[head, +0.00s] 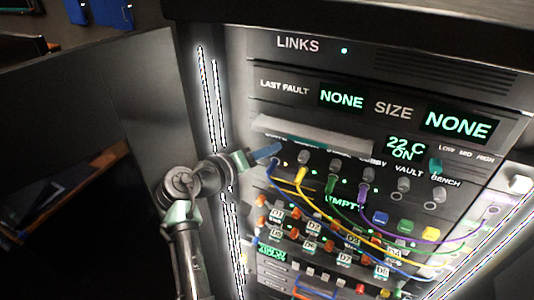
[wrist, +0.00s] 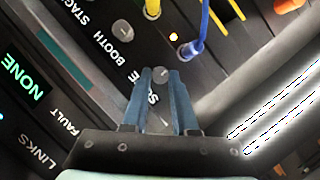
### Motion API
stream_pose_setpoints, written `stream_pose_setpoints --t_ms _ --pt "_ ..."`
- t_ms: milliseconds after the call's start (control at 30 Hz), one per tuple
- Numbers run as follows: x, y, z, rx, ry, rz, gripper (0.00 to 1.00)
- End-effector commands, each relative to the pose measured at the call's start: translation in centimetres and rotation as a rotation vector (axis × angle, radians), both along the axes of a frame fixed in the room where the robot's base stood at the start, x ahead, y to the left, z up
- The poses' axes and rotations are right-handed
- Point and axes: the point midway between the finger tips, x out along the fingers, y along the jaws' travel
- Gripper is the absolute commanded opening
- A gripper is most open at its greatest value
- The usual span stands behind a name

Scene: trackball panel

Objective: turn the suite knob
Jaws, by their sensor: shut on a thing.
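The suite knob (wrist: 160,75) is a small grey round knob on the dark panel. In the wrist view it sits between the blue fingertips of my gripper (wrist: 161,78), which is shut on it. The SUITE label beside it is partly covered by the fingers. In the head view my gripper (head: 276,150) reaches in from the left to the left end of the knob row, and its fingers hide the suite knob there. Which way the knob points is not clear.
The booth knob (wrist: 123,30) is close by. A blue cable (wrist: 194,46) and a yellow cable (head: 299,176) are plugged in near the gripper. A grey bar (head: 310,136) sticks out above the row. A bright-edged side frame (head: 222,130) stands left of the panel.

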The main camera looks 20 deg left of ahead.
Motion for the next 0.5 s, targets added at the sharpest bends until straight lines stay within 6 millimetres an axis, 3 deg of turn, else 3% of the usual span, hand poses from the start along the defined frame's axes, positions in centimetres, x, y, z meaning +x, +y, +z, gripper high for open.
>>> stream_pose_setpoints --t_ms 467,500 --pt "-0.02 -0.02 -0.11 -0.016 0.003 -0.001 0.0" --pt "-0.02 -0.03 -0.11 -0.016 0.003 -0.001 0.32"
